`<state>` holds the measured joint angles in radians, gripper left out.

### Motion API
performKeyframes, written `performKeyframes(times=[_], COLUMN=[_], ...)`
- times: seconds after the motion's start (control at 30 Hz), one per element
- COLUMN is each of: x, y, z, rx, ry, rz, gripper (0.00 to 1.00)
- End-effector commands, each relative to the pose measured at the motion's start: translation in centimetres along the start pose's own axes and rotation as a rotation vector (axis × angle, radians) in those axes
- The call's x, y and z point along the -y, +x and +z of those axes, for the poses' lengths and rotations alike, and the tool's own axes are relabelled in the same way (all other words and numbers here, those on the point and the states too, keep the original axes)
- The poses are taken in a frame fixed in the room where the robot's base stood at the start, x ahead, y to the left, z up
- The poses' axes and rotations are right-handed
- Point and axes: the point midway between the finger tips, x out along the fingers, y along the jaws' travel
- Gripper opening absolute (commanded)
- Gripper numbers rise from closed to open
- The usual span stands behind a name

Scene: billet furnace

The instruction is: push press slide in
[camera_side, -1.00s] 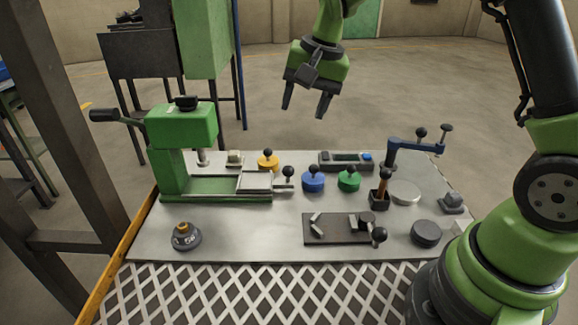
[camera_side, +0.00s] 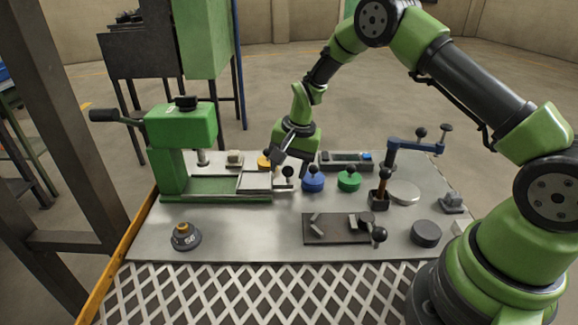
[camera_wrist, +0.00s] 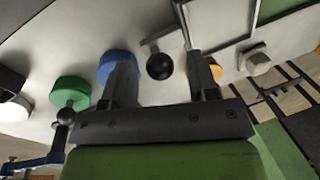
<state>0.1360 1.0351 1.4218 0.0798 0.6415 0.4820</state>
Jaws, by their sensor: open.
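The green press (camera_side: 180,135) stands at the left of the table. Its slide (camera_side: 256,180) is a pale plate sticking out to the right of the press base, with a black ball knob (camera_side: 288,172) at its outer end. My gripper (camera_side: 290,168) is open, low over the table, right at the slide's knob end. In the wrist view the black knob (camera_wrist: 160,66) shows between my two fingers (camera_wrist: 162,75). I cannot tell whether a finger touches it. The yellow knobbed disc (camera_side: 263,161) is partly hidden behind my gripper.
Blue (camera_side: 313,181) and green (camera_side: 349,180) knobbed discs sit just right of the slide. A blue clamp stand (camera_side: 415,147) and a dark fixture plate (camera_side: 337,232) are further right. A dark weight-like piece (camera_side: 186,237) sits front left. The front centre-left table is clear.

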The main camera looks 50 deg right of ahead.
Motion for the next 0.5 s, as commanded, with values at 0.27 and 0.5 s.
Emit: performKeyframes(times=[0.27,0.5], x=[0.01,0.01], y=[0.42,0.40], z=[0.00,0.01], rx=[-0.001,-0.001], ry=[-0.001,-0.001], rz=[-0.001,0.000], gripper=[0.54,0.13])
